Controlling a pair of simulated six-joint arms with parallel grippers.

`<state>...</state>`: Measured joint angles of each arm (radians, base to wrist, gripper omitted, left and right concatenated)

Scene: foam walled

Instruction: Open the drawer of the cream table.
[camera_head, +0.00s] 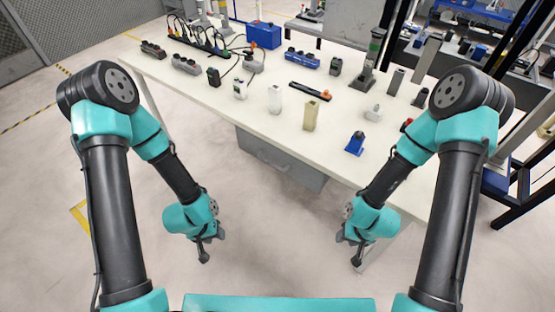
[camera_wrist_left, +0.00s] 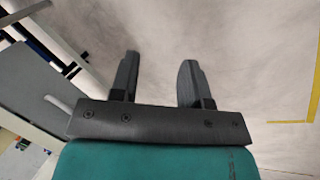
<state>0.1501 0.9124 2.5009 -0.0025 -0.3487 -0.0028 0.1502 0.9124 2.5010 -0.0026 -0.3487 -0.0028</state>
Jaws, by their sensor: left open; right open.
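The cream table (camera_head: 230,98) stands ahead in the head view, with many items on its top. Its grey drawer (camera_head: 280,159) hangs under the front edge and looks shut. In the left wrist view, a grey panel (camera_wrist_left: 45,85) with a pale curved handle (camera_wrist_left: 57,104) shows at the left. My left gripper (camera_head: 204,257) is in front of the table, left of the drawer and apart from it. Its two fingers (camera_wrist_left: 157,80) are spread and empty in the left wrist view. My right gripper (camera_head: 356,262) hangs in front of the table, right of the drawer, open and touching nothing.
On the tabletop are a blue box (camera_head: 264,35), a beige block (camera_head: 311,115), a white bottle (camera_head: 275,99) and a small blue item (camera_head: 355,143). Black frame posts stand at the right. The floor between my grippers is clear.

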